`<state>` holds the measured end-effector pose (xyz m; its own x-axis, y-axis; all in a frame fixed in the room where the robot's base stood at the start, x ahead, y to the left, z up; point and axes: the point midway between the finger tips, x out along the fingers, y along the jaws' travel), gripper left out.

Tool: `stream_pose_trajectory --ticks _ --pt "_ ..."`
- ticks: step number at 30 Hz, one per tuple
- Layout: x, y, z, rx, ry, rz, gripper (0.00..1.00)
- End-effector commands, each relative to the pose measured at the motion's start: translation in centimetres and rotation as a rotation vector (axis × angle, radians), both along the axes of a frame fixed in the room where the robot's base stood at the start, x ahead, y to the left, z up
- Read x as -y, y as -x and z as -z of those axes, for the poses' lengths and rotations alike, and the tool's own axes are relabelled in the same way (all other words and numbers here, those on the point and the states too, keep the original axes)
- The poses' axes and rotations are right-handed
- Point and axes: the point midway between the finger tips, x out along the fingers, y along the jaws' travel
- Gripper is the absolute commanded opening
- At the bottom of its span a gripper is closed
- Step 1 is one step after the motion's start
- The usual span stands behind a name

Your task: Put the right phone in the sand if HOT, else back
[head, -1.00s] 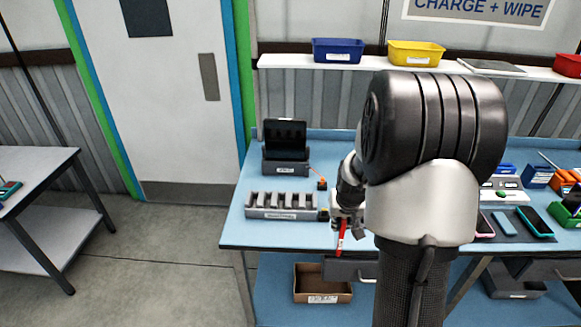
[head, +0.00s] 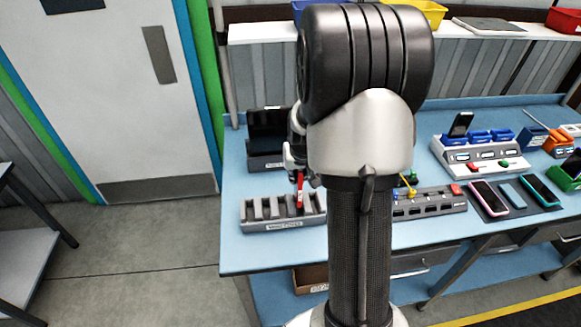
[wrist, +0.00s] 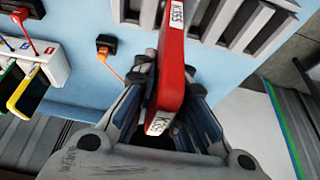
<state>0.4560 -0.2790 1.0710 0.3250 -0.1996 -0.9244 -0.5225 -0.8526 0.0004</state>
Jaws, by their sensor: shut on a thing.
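My gripper (wrist: 170,110) is shut on a red phone (wrist: 172,70). The phone stands on edge between the fingers in the wrist view, with white labels at its end and on its near edge. In the head view the red phone (head: 300,183) shows over the right part of a grey slotted rack (head: 284,224). The rack's slots (wrist: 245,22) appear at the top of the wrist view, beyond the phone. I cannot tell whether the phone touches the rack. No sand is recognisable. No HOT reading is legible.
A black stand (head: 266,138) is behind the rack. A grey charging strip (head: 430,203) lies to the right, with a pink phone (head: 489,198), a teal phone (head: 540,189) and a white dock (head: 486,157) beyond. My arm hides the table's middle. A brown box (head: 308,281) is below.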

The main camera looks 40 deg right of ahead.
Motion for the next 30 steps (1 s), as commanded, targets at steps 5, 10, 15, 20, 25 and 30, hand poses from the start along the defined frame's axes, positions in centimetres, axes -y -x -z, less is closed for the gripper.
stream_pose_trajectory --ticks 5,10,15,20,25,30 --pt "0.0 0.0 -0.1 0.001 0.001 0.000 0.00" --pt "0.0 0.0 1.1 0.000 0.000 0.000 0.00" --pt "0.0 0.0 2.3 0.000 0.000 0.000 0.00" --pt "0.0 0.0 3.4 0.001 0.001 0.000 0.00" --pt "0.0 0.0 4.5 0.001 0.001 0.000 0.00" --pt "0.0 0.0 5.1 0.001 0.001 0.000 0.00"
